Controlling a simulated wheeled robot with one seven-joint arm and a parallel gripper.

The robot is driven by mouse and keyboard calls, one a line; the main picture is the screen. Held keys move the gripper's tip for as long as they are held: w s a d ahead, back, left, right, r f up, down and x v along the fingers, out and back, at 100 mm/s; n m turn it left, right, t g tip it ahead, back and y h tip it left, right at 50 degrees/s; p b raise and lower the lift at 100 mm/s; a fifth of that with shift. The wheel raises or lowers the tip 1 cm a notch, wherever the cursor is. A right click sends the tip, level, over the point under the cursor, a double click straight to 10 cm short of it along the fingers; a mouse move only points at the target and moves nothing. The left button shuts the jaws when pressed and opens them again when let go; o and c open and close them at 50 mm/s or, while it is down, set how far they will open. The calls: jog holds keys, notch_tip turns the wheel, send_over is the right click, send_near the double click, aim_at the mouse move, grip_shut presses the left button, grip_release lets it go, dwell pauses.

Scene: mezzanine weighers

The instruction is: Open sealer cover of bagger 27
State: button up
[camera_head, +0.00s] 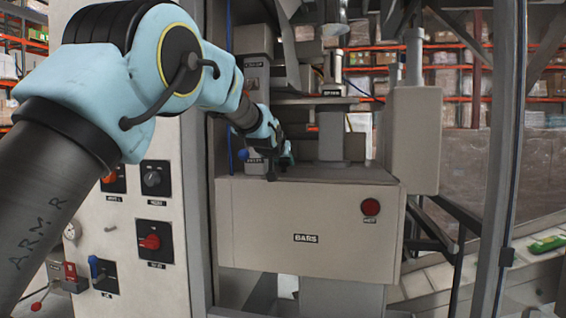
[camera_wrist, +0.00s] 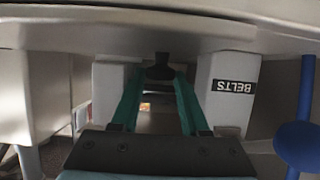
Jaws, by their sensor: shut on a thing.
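The pale bagger cover marked BARS (camera_head: 305,225) is a wide box front with a red button (camera_head: 371,207) at its upper right. Its top edge is level and it looks shut. My gripper (camera_head: 284,160) is at the top edge of this box, left of its middle. In the wrist view my gripper (camera_wrist: 159,82) has its teal fingers closed on a small dark handle (camera_wrist: 160,71) beneath a pale edge (camera_wrist: 100,38). The handle's base is partly hidden. I cannot read a bagger number.
A block labelled BELTS (camera_wrist: 225,95) and a blue knob (camera_wrist: 298,146) are close beside my gripper. A control panel (camera_head: 130,262) with switches stands left. A grey post (camera_head: 497,170) and a pale column box (camera_head: 413,140) stand right. A conveyor (camera_head: 535,265) runs at lower right.

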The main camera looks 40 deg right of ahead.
grip_shut()
dwell(0.8)
